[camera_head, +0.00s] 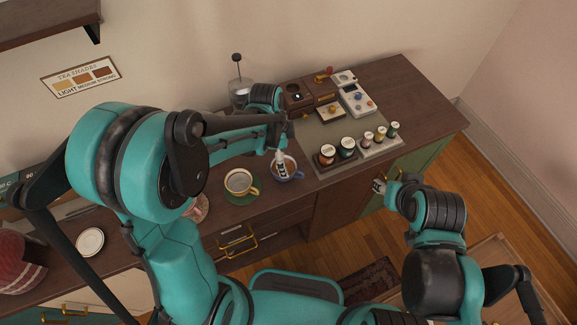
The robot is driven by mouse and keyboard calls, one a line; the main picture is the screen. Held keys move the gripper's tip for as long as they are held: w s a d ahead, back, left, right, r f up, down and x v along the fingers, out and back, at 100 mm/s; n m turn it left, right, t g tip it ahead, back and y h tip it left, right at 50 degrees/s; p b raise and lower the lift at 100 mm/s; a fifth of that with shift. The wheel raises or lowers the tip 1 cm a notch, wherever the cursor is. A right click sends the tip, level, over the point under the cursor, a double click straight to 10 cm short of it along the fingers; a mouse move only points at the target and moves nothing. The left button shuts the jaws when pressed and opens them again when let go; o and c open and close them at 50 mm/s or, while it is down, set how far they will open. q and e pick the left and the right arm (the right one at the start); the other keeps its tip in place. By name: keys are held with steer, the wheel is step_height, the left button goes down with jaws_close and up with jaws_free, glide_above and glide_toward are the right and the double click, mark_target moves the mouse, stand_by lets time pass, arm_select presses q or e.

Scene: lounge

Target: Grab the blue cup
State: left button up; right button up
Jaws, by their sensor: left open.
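The blue cup (290,174) stands on the dark wooden counter near its front edge, with brown liquid showing inside. My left gripper (281,168) is open at the cup, its light fingertip reaching down over the cup's mouth. The gripper covers part of the cup's back and left rim. Whether the fingers touch the cup I cannot tell. My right gripper (379,187) is at the right, in front of the counter's front side and away from the cup. Its fingers are too small and partly hidden to read.
A yellow-green cup (239,181) on a green saucer stands just left of the blue cup. To the right, a grey mat (318,134) holds several jars and small devices. A glass press (239,90) stands behind my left arm. The counter's right end (425,105) is clear.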

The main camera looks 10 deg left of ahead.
mark_target(288, 168)
arm_select(q)
steer(key=f, duration=0.2)
steer(key=f+b, duration=0.1)
steer(key=f, duration=0.1)
steer(key=d+f+b, duration=0.1)
steer(key=f, duration=0.2)
steer(key=shift+w+f, duration=0.1)
steer(key=shift+w, duration=0.15)
steer(key=c, duration=1.4)
